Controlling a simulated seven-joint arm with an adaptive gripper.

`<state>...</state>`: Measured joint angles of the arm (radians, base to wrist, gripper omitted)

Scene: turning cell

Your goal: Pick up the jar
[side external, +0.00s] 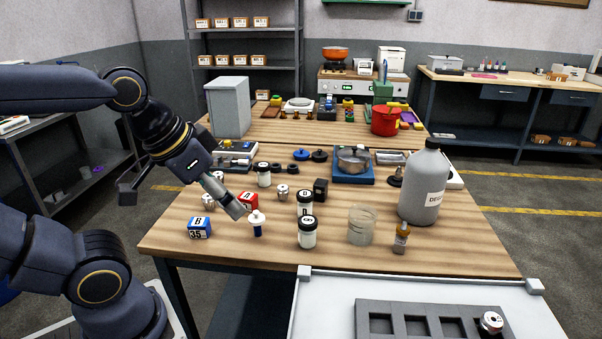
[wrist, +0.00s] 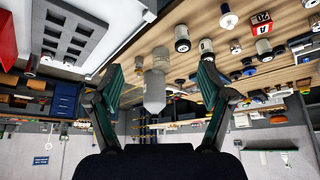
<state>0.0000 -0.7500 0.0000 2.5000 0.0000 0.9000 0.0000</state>
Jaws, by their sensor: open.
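I cannot tell which is the task's jar. My gripper (side external: 237,208) points down to the right, above the table near the red box, apart from the jars. In the wrist view my gripper (wrist: 161,68) is open and empty.
A large grey bottle (side external: 424,187) and a small amber bottle (side external: 401,238) stand right. A grey slotted rack (side external: 430,310) lies on the white front surface.

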